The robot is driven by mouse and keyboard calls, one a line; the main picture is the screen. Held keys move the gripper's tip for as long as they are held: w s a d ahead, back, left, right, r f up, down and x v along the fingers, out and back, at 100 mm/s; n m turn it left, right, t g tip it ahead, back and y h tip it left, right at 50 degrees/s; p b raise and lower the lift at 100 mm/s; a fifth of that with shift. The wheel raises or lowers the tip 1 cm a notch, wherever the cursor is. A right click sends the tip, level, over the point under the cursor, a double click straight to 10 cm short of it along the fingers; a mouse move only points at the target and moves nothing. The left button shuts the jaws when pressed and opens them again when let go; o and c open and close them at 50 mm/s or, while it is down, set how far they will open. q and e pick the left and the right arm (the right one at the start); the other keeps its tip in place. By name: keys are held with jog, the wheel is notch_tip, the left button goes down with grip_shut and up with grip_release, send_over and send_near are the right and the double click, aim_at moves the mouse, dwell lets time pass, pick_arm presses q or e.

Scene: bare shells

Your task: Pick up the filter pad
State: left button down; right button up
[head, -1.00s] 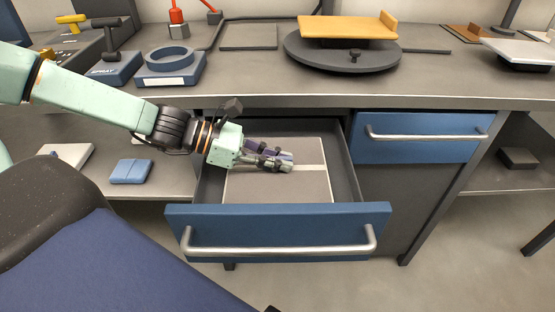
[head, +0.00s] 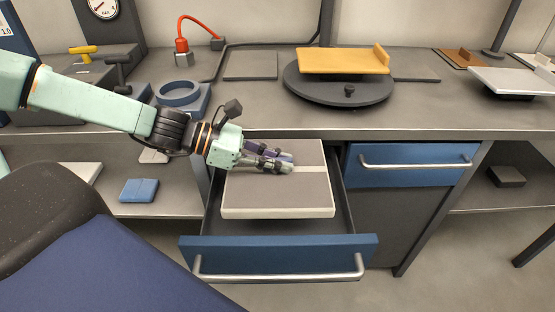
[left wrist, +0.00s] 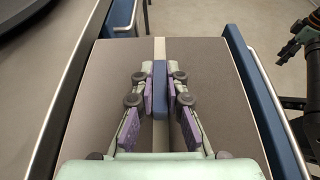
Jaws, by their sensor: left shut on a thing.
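The filter pad (head: 275,195) is a flat, square, grey-brown pad with a pale rim and a pale band across its middle. It is above the open drawer (head: 345,210), and its pale front side shows over the drawer's floor. My left gripper (head: 285,163) lies over the pad's middle. In the left wrist view my left gripper (left wrist: 160,90) is shut on a narrow blue upright grip (left wrist: 159,72) on the pale band of the filter pad (left wrist: 100,95). The pad looks about level. My right gripper is not seen.
The drawer's blue front (head: 280,255) with its bar handle stands out towards me. The bench top (head: 240,110) overhangs behind, bearing a dark turntable (head: 338,92) with a yellow tray (head: 343,60). A shut blue drawer (head: 410,165) is at the right.

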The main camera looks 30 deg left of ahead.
pick_arm(q)
jog(key=shift+r+p, duration=3.65)
jog(key=shift+r, duration=0.45)
